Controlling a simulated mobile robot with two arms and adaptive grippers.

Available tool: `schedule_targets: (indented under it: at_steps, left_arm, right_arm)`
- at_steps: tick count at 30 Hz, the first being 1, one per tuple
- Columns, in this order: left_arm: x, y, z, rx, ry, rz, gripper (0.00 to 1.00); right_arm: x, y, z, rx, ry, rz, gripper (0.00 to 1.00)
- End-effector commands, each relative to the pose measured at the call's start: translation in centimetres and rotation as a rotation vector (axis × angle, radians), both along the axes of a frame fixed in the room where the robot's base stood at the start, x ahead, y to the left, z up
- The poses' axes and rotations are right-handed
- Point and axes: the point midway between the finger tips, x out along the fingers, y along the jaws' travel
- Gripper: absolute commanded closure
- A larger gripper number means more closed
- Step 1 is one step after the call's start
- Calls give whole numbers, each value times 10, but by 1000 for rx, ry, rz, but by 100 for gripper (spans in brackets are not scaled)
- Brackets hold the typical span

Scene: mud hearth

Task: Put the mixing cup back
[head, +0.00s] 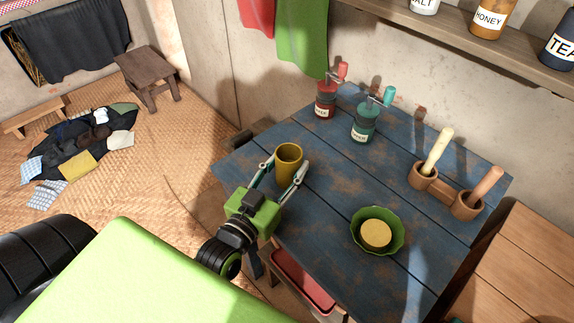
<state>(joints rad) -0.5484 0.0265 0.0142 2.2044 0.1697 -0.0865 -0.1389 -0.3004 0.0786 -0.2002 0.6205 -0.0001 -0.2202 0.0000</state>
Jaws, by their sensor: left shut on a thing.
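A mustard-yellow mixing cup (289,163) stands upright at the left part of the blue table (340,182). My left gripper (284,174) reaches in from the lower left, with one finger on each side of the cup, and is shut on it. Whether the cup's base touches the tabletop is hard to tell. My right gripper is not in view.
On the table are a red grinder (326,101), a teal grinder (363,124), wooden mortars with pestles (425,177) and a green bowl (361,238) holding a yellow round piece. A shelf (500,58) with labelled jars hangs above. The table's middle is clear.

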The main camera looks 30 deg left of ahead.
Motion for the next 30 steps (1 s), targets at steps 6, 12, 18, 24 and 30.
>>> schedule_targets:
  at_steps: [6, 12, 18, 24, 30]
  left_arm:
    - [0, 0, -2, 0, -1, 0, 84]
    - [0, 0, -2, 1, 0, 0, 43]
    - [0, 0, -2, 0, 0, 0, 43]
    - [-10, 0, 0, 1, 5, 0, 43]
    - [-45, 1, 0, 1, 7, -1, 43]
  right_arm:
    - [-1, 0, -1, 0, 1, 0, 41]
    - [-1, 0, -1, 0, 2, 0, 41]
    - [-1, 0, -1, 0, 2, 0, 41]
    - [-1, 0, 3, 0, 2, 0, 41]
    - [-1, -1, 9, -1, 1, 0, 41]
